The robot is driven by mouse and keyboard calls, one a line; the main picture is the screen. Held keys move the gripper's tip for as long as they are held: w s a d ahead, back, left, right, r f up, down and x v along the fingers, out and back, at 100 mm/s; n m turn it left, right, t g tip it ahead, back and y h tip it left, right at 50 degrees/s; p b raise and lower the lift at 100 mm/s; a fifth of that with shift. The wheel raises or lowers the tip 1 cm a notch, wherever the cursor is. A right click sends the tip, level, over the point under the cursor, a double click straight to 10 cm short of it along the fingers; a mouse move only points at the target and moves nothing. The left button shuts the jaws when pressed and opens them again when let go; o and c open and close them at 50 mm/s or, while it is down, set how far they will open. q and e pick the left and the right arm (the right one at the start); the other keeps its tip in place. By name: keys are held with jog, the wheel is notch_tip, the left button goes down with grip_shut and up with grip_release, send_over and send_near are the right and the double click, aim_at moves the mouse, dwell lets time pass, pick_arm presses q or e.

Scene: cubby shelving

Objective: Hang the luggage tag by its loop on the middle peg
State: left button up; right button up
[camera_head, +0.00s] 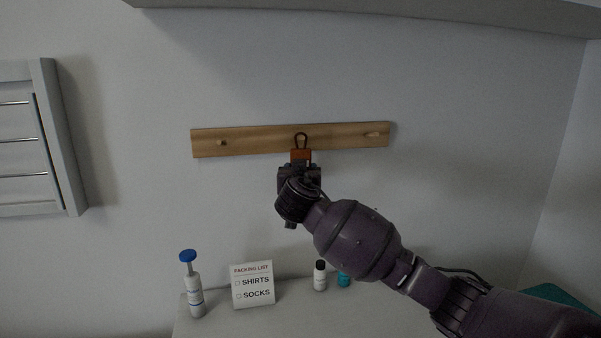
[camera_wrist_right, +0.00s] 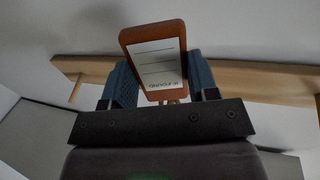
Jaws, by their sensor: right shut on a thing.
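The luggage tag (camera_head: 301,156) is orange-brown with a dark loop (camera_head: 301,140) standing up from its top. My right gripper (camera_head: 300,166) is shut on the tag's lower part and holds it upright in front of the middle of the wooden peg board (camera_head: 260,138). In the right wrist view the tag (camera_wrist_right: 153,48) shows a white printed label between the two fingers. The loop overlaps the board where the middle peg would be. The middle peg cannot be made out in the head view, so I cannot tell whether the loop is around it. My left gripper is not in view.
The board has a left peg (camera_head: 222,142) and a right peg (camera_head: 373,134). Below stand a blue-topped pump bottle (camera_head: 194,290), a packing list card (camera_head: 253,285), a small black-capped bottle (camera_head: 320,276) and a teal item (camera_head: 343,280). A grey shelf (camera_head: 400,16) overhangs above.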

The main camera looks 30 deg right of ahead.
jog(key=o, duration=1)
jog(key=shift+s+a, duration=0.1)
jog(key=v, duration=1)
jog(key=shift+s+a, duration=0.1)
jog(key=shift+s, duration=0.2)
